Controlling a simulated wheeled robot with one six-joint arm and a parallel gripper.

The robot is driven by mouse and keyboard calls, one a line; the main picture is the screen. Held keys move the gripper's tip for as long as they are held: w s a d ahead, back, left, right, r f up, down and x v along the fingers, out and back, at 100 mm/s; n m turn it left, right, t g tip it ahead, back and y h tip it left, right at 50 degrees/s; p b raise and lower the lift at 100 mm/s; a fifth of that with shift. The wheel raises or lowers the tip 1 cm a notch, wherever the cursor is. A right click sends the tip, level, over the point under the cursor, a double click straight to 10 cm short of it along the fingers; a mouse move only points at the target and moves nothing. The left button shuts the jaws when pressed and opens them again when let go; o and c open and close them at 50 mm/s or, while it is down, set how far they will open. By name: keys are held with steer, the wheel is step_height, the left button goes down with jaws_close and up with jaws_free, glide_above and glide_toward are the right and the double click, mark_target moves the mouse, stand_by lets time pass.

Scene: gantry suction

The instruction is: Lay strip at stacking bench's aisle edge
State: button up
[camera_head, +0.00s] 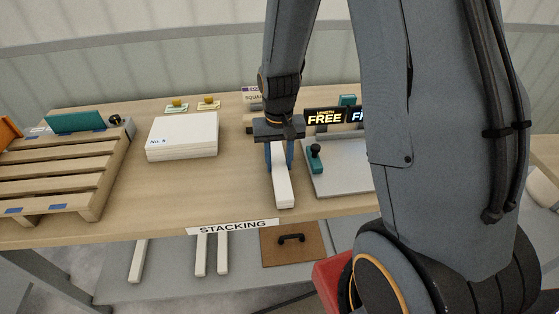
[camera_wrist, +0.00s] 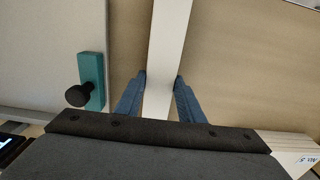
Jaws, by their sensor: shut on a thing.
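The strip is a long white bar (camera_head: 282,187) at the stacking bench, its near end pointing toward the bench's front edge. In the wrist view the strip (camera_wrist: 168,40) runs up between the two blue fingers. My gripper (camera_head: 279,155) is shut on the strip, pointing down over the bench; its fingers also show in the wrist view (camera_wrist: 160,92). The stacking bench (camera_head: 160,205) has a light wood top and a "STACKING" label (camera_head: 232,227) on its front edge. I cannot tell whether the strip touches the bench top.
A slatted pallet (camera_head: 50,180) is at the far left. A grey plate with a teal, black-knobbed stop (camera_head: 315,158) is close on the right. Bare wood lies between stack and strip.

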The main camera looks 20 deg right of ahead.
steer(key=shift+f, duration=0.15)
steer(key=o, duration=1.4)
steer(key=shift+c, duration=0.2)
step_height(320, 180, up, 8)
steer(key=shift+f+b, duration=0.2)
steer(key=shift+b, duration=0.7)
steer(key=shift+s+r, duration=0.15)
steer(key=shift+s, duration=0.15)
steer(key=s, duration=0.3)
steer(key=s+n+t+b, duration=0.1)
steer(key=s, duration=0.2)
steer(key=s+n, duration=0.1)
steer(key=s, duration=0.2)
steer(key=shift+s+r, duration=0.1)
steer(key=shift+r, duration=0.3)
